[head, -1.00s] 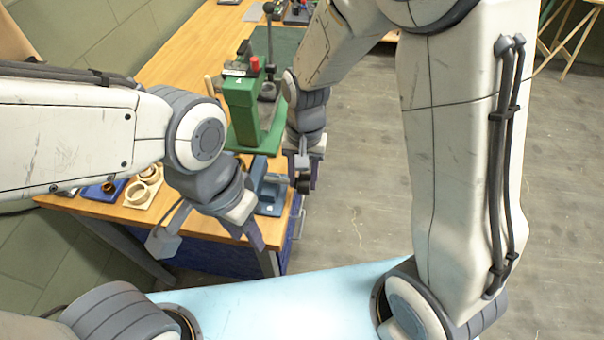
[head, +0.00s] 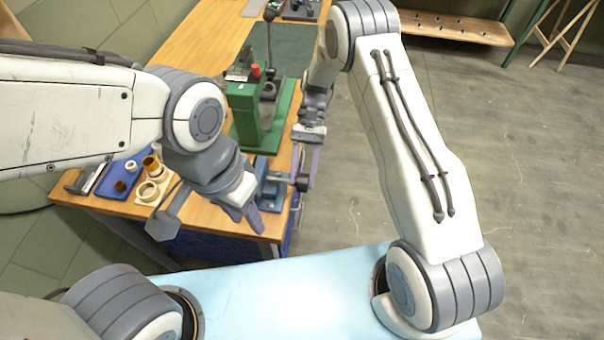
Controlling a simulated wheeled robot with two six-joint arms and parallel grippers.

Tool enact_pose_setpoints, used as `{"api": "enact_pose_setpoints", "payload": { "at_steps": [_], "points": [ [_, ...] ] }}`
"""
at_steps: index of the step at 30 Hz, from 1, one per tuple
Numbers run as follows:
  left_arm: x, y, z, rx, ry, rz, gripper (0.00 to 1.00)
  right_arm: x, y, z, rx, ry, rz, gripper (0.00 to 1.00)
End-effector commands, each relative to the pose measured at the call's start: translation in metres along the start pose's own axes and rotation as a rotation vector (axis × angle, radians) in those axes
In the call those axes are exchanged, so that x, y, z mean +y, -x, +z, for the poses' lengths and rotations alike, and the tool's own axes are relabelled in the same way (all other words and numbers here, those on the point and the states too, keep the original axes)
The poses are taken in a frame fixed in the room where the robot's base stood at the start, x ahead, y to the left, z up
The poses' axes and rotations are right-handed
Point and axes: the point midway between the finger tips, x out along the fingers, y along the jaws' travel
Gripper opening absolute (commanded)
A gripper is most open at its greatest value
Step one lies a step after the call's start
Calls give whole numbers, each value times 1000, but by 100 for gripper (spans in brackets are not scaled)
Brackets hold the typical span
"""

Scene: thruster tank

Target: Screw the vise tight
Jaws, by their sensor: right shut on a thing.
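The blue vise (head: 268,190) sits at the near right corner of the wooden workbench, partly hidden by my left gripper. Its dark screw end (head: 302,183) sticks out to the right past the bench edge. My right gripper (head: 307,176) comes down from above at that end and is shut on the vise handle, which is mostly hidden by the fingers. My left gripper (head: 246,216) hangs in front of the vise, pointing down over the bench's near edge. Its fingers are too small and overlapped to tell whether they are open.
A green press (head: 247,118) with a red knob stands on the bench (head: 180,62) behind the vise. A blue tray (head: 118,178) and a light board with rings (head: 150,187) lie to the left. The floor right of the bench is clear.

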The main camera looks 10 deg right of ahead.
Motion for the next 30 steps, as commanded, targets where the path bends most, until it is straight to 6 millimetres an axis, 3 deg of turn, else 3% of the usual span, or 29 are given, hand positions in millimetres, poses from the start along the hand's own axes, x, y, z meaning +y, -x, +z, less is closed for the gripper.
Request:
{"api": "enact_pose_setpoints", "payload": {
  "at_steps": [6, 15, 30],
  "points": [
    [-1, -18, 1, 0, 0, 0, 39, 6, -4, -9, -190, -6, 12, 0],
    [-2, -26, 1, 0, 0, 0, 39, 6, -4, -9, -371, -7, 13, 0],
    [-2, -28, 2, 0, 0, 0, 39, 6, -3, -8, -454, -8, 13, 0]
  ]
}}
